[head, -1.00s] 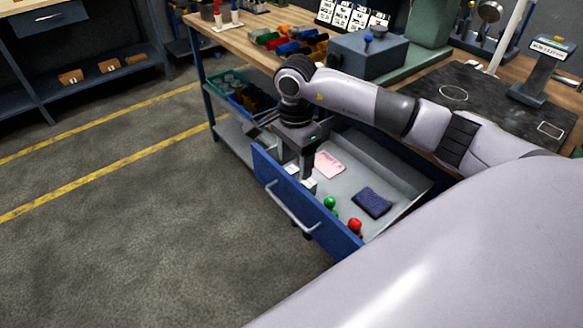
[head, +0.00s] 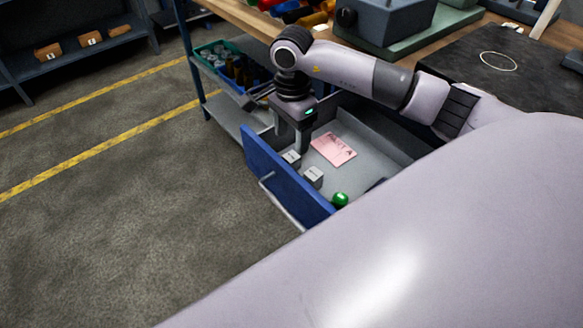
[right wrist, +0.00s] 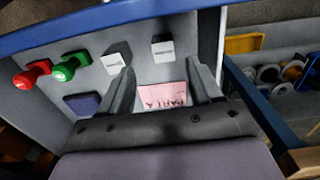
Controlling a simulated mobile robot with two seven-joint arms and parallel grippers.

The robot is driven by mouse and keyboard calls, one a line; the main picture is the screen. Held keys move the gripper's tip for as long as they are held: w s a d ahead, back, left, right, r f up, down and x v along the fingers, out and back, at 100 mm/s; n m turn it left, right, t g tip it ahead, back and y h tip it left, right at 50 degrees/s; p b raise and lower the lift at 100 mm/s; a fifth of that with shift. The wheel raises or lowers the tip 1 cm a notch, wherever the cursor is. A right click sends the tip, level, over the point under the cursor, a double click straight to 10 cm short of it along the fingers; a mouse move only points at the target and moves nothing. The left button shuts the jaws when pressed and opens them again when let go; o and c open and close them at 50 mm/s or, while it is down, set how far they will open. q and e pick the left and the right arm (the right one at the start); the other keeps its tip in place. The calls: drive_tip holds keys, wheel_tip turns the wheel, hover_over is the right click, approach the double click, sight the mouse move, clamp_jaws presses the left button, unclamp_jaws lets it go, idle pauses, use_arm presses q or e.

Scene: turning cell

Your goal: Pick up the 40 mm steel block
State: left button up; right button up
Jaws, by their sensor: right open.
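Two small pale steel blocks with labels lie in the open drawer, near its front panel. One block (head: 291,158) is nearer my right gripper (head: 291,142); the other block (head: 313,177) is a little to its right. The right wrist view shows one block (right wrist: 162,49) ahead of the gap between the fingertips and the other block (right wrist: 115,58) to the left. The labels are too small to read, so I cannot tell which is 40 mm. My right gripper points down over the drawer, open and empty. My left gripper is not in view.
A green bin (head: 222,58) stands on the shelf beyond. The floor at left is clear.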

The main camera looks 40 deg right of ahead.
sight(291, 156)
wheel_tip(291, 156, down, 2)
drive_tip(key=shift+f, duration=0.1)
drive_tip(key=f, duration=0.6)
drive_tip(key=shift+w+d, duration=0.15)
drive_tip(key=shift+w, duration=0.1)
clamp_jaws()
